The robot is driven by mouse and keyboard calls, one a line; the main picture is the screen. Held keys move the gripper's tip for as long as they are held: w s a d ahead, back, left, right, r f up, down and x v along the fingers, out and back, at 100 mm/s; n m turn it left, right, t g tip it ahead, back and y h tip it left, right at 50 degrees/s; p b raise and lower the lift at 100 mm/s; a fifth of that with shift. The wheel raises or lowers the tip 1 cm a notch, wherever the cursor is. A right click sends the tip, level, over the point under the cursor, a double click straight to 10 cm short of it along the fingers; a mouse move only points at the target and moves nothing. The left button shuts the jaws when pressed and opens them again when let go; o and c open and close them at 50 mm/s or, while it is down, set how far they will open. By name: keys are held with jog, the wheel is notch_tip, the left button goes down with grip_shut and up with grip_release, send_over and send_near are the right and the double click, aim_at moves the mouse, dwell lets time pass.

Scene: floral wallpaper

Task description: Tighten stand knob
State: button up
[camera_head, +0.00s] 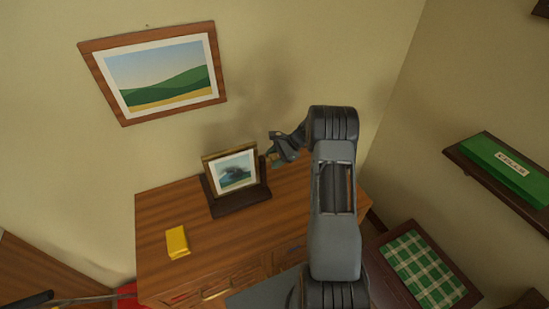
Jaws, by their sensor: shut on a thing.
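A small picture with a gold frame (233,171) leans upright on a dark brown stand (238,203) on the wooden dresser. My gripper (273,153) is at the right side of the frame, coming from the upper right. Its jaws are shut on a small brownish piece at the stand's right side, which appears to be the stand knob (271,161). The fingers hide most of the knob, so how it sits in the stand cannot be seen.
A large landscape picture (160,72) hangs on the wall above. At right are a shelf with a green box (506,166) and a green checked cloth (424,272).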

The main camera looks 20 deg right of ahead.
jog(key=o, duration=0.9)
jog(key=b+v, duration=0.3)
jog(key=v, duration=1.1)
jog(key=shift+a, duration=0.1)
